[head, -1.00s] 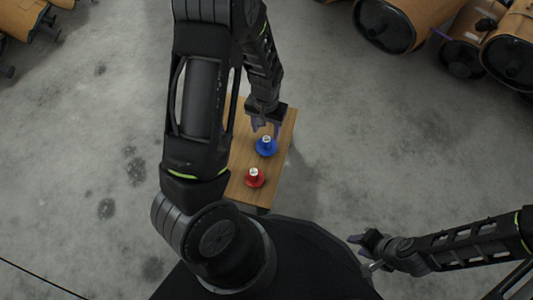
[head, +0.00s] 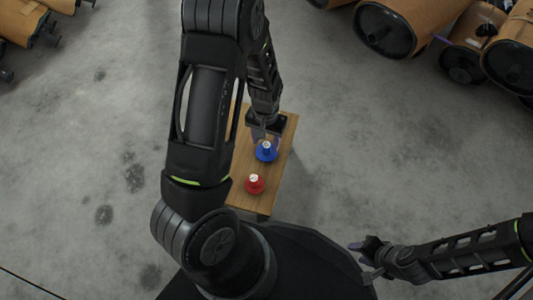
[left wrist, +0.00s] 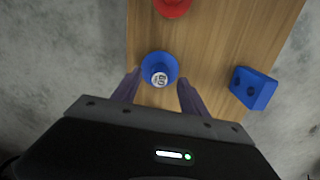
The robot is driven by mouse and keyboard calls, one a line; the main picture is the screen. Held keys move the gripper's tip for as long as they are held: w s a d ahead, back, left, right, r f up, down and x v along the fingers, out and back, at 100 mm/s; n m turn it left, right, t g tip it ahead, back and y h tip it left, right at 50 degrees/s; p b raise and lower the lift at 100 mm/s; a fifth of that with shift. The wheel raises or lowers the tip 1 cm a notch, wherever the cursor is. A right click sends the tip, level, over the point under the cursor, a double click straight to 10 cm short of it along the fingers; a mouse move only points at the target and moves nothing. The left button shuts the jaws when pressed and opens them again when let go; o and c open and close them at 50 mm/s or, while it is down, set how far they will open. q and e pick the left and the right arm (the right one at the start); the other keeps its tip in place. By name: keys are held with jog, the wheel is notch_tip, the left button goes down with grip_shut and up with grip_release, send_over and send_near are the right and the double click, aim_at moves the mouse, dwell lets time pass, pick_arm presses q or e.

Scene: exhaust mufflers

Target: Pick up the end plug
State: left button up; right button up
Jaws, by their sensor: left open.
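A blue end plug (head: 266,153) with a round base and a pale labelled top stands upright on a small wooden table. A similar red plug (head: 254,185) stands nearer to me. My left gripper (head: 264,137) is open, low over the table at the blue plug. In the left wrist view, the blue plug (left wrist: 159,67) shows between the purple fingertips (left wrist: 159,80), with a gap on both sides. The red plug (left wrist: 172,7) is cut off at the top edge there. My right gripper (head: 358,260) has its fingers apart and is empty, well away from the table.
The wooden table (head: 281,172) is narrow, with concrete floor around it. A blue block with a hole (left wrist: 253,88) lies right of the blue plug in the left wrist view. Tan and black mufflers (head: 389,28) lie at the top right; more lie at the top left.

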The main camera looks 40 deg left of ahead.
aim_at(266, 146)
pick_arm(q)
notch_tip(266, 146, down, 4)
jog(key=shift+f+b, duration=0.25)
jog(key=shift+b, duration=0.8)
jog(key=shift+r, duration=0.1)
grip_shut()
